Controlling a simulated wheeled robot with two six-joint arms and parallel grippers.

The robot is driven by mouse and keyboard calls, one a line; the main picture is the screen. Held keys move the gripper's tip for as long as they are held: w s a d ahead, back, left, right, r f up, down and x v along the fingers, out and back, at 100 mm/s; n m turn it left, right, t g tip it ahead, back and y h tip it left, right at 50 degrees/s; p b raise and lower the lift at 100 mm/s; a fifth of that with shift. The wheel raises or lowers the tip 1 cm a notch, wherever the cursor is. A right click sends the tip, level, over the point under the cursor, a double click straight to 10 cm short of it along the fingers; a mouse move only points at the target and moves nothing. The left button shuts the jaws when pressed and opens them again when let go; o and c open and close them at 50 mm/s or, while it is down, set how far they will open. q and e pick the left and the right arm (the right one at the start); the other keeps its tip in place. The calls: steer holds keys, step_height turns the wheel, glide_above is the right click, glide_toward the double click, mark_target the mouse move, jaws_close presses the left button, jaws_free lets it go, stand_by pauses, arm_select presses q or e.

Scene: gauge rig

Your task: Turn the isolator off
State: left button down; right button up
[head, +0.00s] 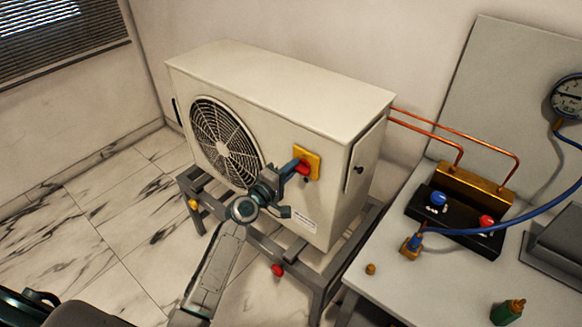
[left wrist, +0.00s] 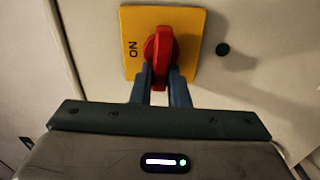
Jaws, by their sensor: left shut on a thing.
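The isolator is a yellow plate (head: 314,158) with a red rotary handle (head: 304,168), on the front of a cream outdoor unit (head: 290,95), near its right corner. In the left wrist view the red handle (left wrist: 158,50) stands upright on the yellow plate (left wrist: 188,22). My right gripper is not in view.
The unit stands on a grey metal frame (head: 335,270) with a red knob (head: 277,270) low at its front. Tiled floor lies clear at left.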

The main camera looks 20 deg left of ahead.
arm_select(q)
steer(key=shift+n, duration=0.4)
steer(key=c, duration=1.4)
jaws_free()
steer(key=shift+f, duration=0.1)
steer(key=b+v, duration=0.1)
steer(key=v, duration=0.9)
steer(key=shift+s+b, duration=0.35)
steer(key=shift+s, duration=0.05)
steer(key=shift+a, duration=0.15)
